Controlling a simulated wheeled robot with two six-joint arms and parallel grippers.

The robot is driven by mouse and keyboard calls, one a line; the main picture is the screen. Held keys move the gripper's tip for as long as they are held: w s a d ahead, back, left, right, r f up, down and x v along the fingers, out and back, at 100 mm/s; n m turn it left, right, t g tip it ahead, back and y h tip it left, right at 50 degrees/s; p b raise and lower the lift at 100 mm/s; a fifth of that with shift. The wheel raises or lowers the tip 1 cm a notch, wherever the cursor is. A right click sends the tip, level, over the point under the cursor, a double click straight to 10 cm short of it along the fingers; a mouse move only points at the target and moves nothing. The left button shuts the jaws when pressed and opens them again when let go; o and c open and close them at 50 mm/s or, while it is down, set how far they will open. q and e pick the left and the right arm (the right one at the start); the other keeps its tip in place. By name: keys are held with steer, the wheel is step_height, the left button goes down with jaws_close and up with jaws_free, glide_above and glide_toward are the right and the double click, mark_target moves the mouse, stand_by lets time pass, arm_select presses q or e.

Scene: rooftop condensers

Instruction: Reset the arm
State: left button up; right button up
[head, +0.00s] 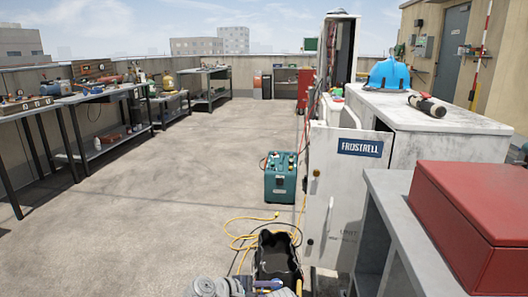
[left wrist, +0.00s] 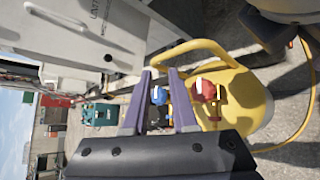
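My left gripper (left wrist: 159,103) shows in the left wrist view, with two purple fingers standing apart and nothing clearly held between them. Beyond the fingers is a yellow tank (left wrist: 245,100) with a looped yellow handle, a red valve knob (left wrist: 205,90) and a blue valve knob (left wrist: 158,95). The blue knob shows in the gap between the fingers; I cannot tell how far beyond them it lies.
A white cabinet (head: 345,190) with an open door stands at right, beside a grey bench with a red box (head: 475,215). A teal machine (head: 281,178), a yellow cord (head: 240,237) and a black open bag (head: 277,262) are on the floor. Workbenches (head: 100,93) line the left; the middle floor is clear.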

arm_select(q)
steer(key=s+a+f+m+g+y, duration=0.3)
steer(key=s+a+f+m+y, duration=0.15)
steer(key=a+f+m, duration=0.35)
steer(key=s+a+f+m+g+y, duration=0.25)
steer(key=a+m+y, duration=0.35)
steer(key=a, duration=0.5)
steer(key=s+d+r+m+y+p, duration=0.1)
steer(key=s+d+r+m+p, duration=0.4)
steer(key=d, duration=0.6)
step_height(320, 180, up, 36)
steer(key=s+n+p, duration=0.1)
steer(key=p, duration=3.6)
steer(key=shift+s+r+g, duration=0.15)
steer(key=shift+r+g, duration=0.1)
steer(key=shift+g, duration=0.2)
